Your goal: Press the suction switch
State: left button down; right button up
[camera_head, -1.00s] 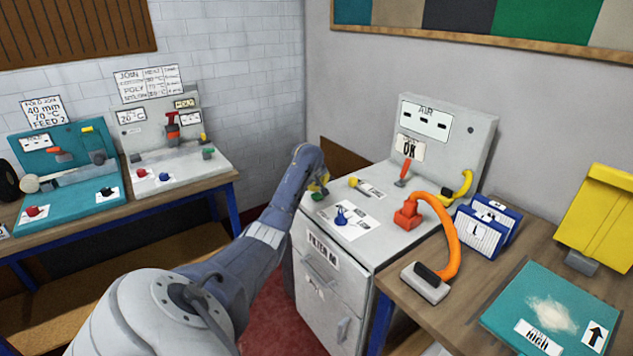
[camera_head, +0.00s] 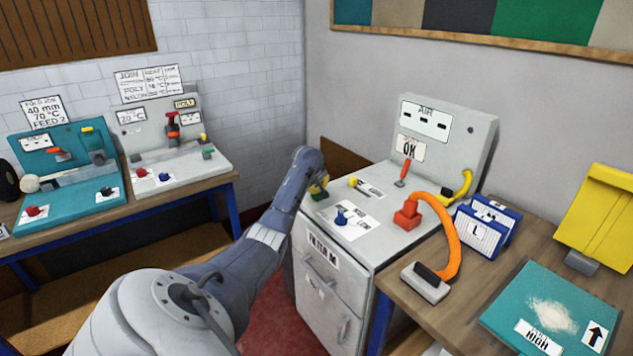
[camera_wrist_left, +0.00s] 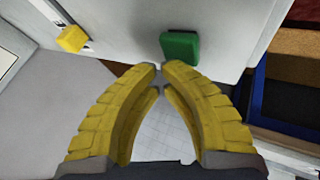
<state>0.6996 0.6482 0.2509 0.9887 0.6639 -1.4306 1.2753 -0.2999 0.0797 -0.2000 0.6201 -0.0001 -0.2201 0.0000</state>
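A grey machine (camera_head: 385,240) with a "FILTER M" label stands at the middle right. A green button (camera_wrist_left: 180,48) is on its top at the near left corner, and it shows partly beside my gripper in the head view (camera_head: 319,197). No label naming a suction switch is readable. My left gripper (camera_wrist_left: 161,68) has yellow fingers with tips together and nothing between them. Its tips are close to the green button; I cannot tell whether they touch it. It also shows in the head view (camera_head: 320,189), partly hidden by my wrist. My right gripper is not in view.
A yellow-tipped lever (camera_head: 354,181), a blue knob (camera_head: 341,217), a red-orange lever (camera_head: 402,174) and a red fitting with an orange hose (camera_head: 449,233) are also on the machine. A wooden table (camera_head: 420,303) adjoins it at right.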

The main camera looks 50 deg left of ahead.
pick_arm(q)
jog(key=shift+f, duration=0.55)
dwell(0.5)
jog(key=shift+r, duration=1.05)
jog(key=shift+r, duration=3)
